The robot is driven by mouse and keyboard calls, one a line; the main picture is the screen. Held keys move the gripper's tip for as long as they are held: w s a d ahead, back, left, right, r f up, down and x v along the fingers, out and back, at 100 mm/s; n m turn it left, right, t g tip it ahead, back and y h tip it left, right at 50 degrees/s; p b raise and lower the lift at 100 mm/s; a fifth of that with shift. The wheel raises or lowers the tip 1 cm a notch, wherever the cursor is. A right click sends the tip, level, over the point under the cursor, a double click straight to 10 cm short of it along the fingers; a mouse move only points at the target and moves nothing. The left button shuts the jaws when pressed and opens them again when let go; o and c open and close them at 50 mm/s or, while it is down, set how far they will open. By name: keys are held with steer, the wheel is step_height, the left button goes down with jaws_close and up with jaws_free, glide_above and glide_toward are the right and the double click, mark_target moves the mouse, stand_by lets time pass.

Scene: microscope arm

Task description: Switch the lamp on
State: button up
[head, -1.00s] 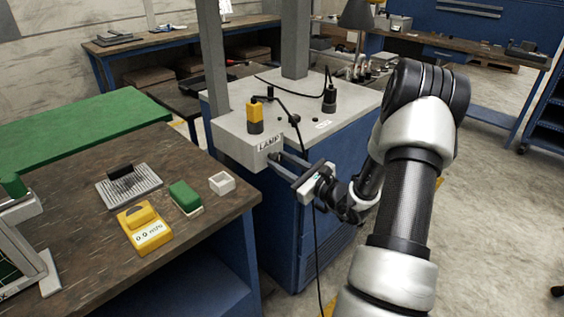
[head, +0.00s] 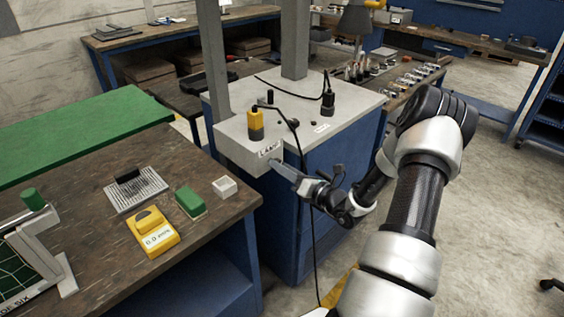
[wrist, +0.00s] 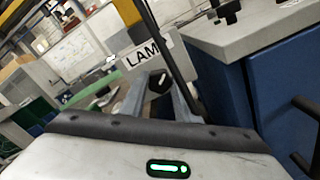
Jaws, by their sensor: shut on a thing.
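The lamp switch box (head: 240,150) is a grey block with a "LAMP" label (head: 269,149) at the corner of the blue cabinet's top. The label also shows in the wrist view (wrist: 143,55). Below it, a black rotary knob (wrist: 159,82) with a pale mark sits between my two fingers; the mark looks tilted. My gripper (head: 275,164) reaches the box's front face from the right and is shut on the knob. In the head view the fingers hide the knob.
A yellow-and-black plug (head: 255,124) stands on the box, and a black cable hangs down the cabinet (head: 305,225). The wooden bench (head: 90,215) on the left holds a yellow meter (head: 153,232), a green block (head: 190,202) and a small white box (head: 224,187). Open floor lies right.

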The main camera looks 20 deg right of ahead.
steer(key=shift+f+m+p, duration=0.1)
steer(key=shift+m+p, duration=2.05)
steer(key=shift+m, duration=1.55)
steer(key=o, duration=1.1)
steer(key=shift+c, duration=0.2)
steer(key=v, duration=1.7)
steer(key=shift+s+b, duration=0.25)
steer(key=shift+b, duration=0.1)
